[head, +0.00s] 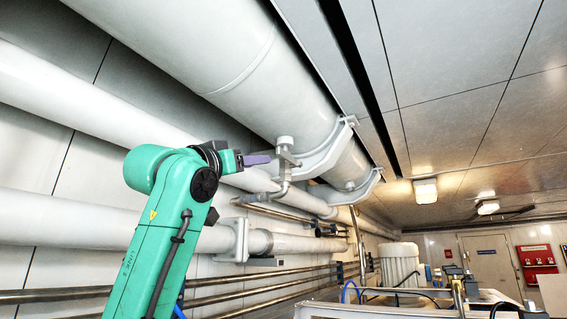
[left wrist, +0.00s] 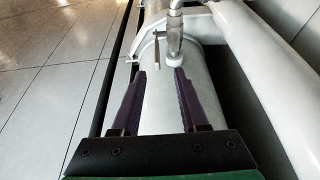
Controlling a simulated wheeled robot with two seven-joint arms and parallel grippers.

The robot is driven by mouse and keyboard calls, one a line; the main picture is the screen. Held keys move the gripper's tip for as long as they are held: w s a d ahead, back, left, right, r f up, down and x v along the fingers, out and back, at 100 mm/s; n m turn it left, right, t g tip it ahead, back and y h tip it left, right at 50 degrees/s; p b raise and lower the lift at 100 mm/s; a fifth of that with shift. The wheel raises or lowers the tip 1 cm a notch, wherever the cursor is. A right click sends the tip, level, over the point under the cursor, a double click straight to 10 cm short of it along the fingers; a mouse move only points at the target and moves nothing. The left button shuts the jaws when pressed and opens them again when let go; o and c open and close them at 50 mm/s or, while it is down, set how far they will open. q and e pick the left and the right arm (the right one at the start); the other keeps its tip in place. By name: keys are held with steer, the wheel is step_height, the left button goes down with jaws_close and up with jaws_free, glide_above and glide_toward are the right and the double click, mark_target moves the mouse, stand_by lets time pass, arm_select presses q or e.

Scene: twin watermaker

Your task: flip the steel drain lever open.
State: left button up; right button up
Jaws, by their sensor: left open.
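A steel drain valve (head: 284,170) hangs under the large white overhead pipe, with a short bent outlet pipe below it. A thin steel lever (head: 291,158) seems to stick out at the valve's side; its exact outline is hard to make out. In the left wrist view a slim bar that looks like this lever (left wrist: 157,48) stands beside the valve body (left wrist: 174,30), beyond the fingertips. My left gripper (head: 268,158) is just left of the valve. Its purple fingers are open (left wrist: 160,72), with nothing between them. It appears apart from the lever. My right gripper is out of view.
The large white pipe (head: 225,60) runs overhead, held by a grey bracket (head: 325,150) close to the valve. More white pipes (head: 70,215) and thin metal pipes (head: 270,285) line the left wall. Machinery (head: 400,265) stands lower right. Space right of the valve looks open.

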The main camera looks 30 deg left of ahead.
mark_target(278, 152)
arm_select(q)
steer(key=p+x, duration=0.2)
steer(key=x, duration=0.2)
steer(key=p+x, duration=0.3)
steer(key=x, duration=0.1)
steer(key=p+x, duration=0.3)
steer(key=x, duration=0.1)
steer(key=shift+d+r, duration=0.1)
steer(key=shift+r, duration=0.35)
steer(key=shift+s+d, duration=0.1)
steer(key=shift+d, duration=0.05)
steer(key=shift+s+d+r, duration=0.1)
steer(key=shift+s+d, duration=0.1)
steer(key=shift+s, duration=0.15)
steer(key=shift+s+r, duration=0.1)
steer(key=shift+s, duration=0.1)
steer(key=c, duration=0.4)
steer(key=shift+a, duration=0.1)
jaws_close()
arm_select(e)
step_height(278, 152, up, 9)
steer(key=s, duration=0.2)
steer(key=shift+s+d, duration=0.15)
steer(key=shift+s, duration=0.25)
